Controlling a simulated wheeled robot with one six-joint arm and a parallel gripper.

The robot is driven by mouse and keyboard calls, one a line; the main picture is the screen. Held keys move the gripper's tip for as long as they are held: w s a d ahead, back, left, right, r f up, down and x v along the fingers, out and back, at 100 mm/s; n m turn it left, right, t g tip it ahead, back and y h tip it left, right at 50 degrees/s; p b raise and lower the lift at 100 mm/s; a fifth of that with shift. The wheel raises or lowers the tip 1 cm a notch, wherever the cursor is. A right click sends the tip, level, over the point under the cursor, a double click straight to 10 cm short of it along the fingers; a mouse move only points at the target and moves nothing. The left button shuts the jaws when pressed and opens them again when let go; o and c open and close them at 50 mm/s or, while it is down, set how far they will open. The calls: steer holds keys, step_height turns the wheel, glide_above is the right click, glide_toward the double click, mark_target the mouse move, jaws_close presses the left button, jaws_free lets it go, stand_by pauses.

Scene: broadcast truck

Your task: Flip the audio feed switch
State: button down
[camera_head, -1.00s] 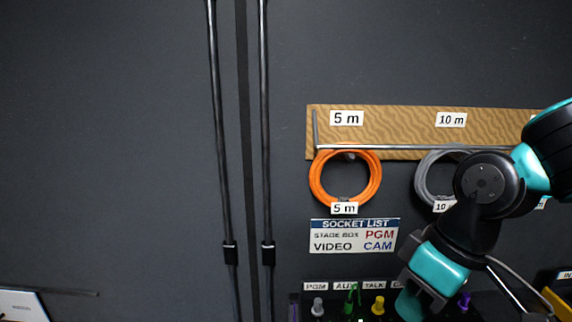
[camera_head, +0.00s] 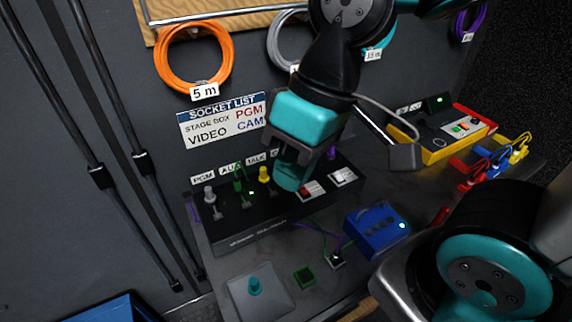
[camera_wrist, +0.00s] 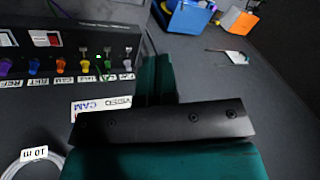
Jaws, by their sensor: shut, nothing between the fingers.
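A black panel (camera_head: 250,230) stands on the desk against the wall, with plugs in a row under labels such as PGM and TALK. A red rocker switch (camera_head: 312,190) and a second rocker switch (camera_head: 344,177) sit at its right; their lettering is too small to read, so I cannot tell which is the audio feed. The red rocker also shows in the wrist view (camera_wrist: 46,39). My gripper (camera_head: 287,184) is shut and empty, pointing down over the panel just left of the red rocker; contact cannot be told. The wrist view shows its teal fingers (camera_wrist: 155,78) together.
A yellow and red case (camera_head: 442,136) stands at right. Cable coils, including an orange one (camera_head: 162,57), hang above.

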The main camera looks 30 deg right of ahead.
steer(key=w+d+f+m+h+b, duration=0.1)
steer(key=w+d+f+m+b, duration=0.1)
steer(key=w+d+f+m, duration=0.35)
steer(key=w+d+f+m+h+b, duration=0.1)
steer(key=w+d+f+m+b, duration=0.1)
steer(key=w+m, duration=0.6)
steer(key=m+g+h+b, duration=0.2)
steer(key=m+b, duration=0.1)
steer(key=m, duration=0.7)
glide_above(306, 192)
steer(key=w, duration=0.2)
step_height(306, 192, down, 10)
steer(key=shift+w+m, duration=0.25)
steer(key=f+p, duration=0.1)
steer(key=f, duration=0.3)
steer(key=s+f, duration=0.1)
steer(key=f, duration=0.4)
steer(key=s+f+p, duration=0.1)
steer(key=f, duration=0.4)
steer(key=shift+s+p, duration=0.1)
steer(key=shift+p, duration=0.2)
steer(key=shift+a, duration=0.1)
